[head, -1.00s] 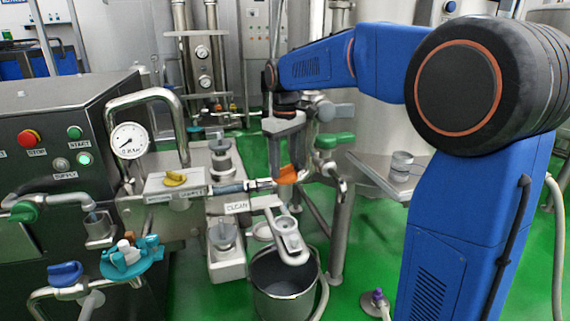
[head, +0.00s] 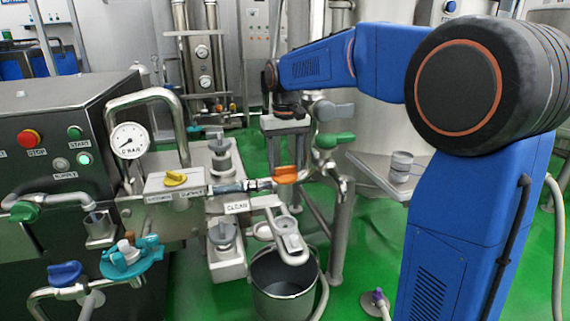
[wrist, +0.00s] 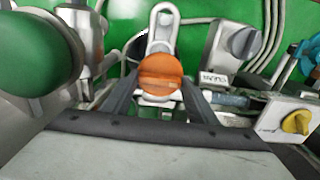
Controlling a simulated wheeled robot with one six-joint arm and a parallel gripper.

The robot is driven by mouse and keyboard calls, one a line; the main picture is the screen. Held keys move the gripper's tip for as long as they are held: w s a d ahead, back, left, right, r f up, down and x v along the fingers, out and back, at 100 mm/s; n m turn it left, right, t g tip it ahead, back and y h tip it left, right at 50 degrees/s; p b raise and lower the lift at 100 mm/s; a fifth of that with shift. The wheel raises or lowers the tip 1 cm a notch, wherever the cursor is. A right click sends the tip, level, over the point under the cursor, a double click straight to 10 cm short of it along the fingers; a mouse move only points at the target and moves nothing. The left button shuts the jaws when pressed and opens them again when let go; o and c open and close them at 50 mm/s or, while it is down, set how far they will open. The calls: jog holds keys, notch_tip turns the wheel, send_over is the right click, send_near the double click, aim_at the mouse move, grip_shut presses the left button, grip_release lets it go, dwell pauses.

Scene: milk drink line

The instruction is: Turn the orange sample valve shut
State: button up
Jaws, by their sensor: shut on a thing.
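The orange sample valve (head: 286,174) sits on the pipe right of the yellow-knobbed box, above the small steel cup holder. My gripper (head: 286,165) points down over it, with one finger on each side of its handle. In the wrist view the orange handle (wrist: 160,72) lies between the two dark fingers of my gripper (wrist: 160,84), which is shut on it. The handle's lower side and the valve stem are hidden in the wrist view.
A green-handled valve (head: 334,140) stands close to the right of my gripper. The yellow-knobbed box (head: 175,184) is to the left. A grey bucket (head: 284,290) stands on the floor below. A pressure gauge (head: 130,140) is farther left.

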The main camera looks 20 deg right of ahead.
aim_at(285, 167)
dwell(0.4)
jog(key=o, duration=1)
jog(key=shift+o, duration=0.2)
jog(key=shift+r, duration=0.1)
notch_tip(285, 167, up, 17)
jog(key=shift+r, duration=0.1)
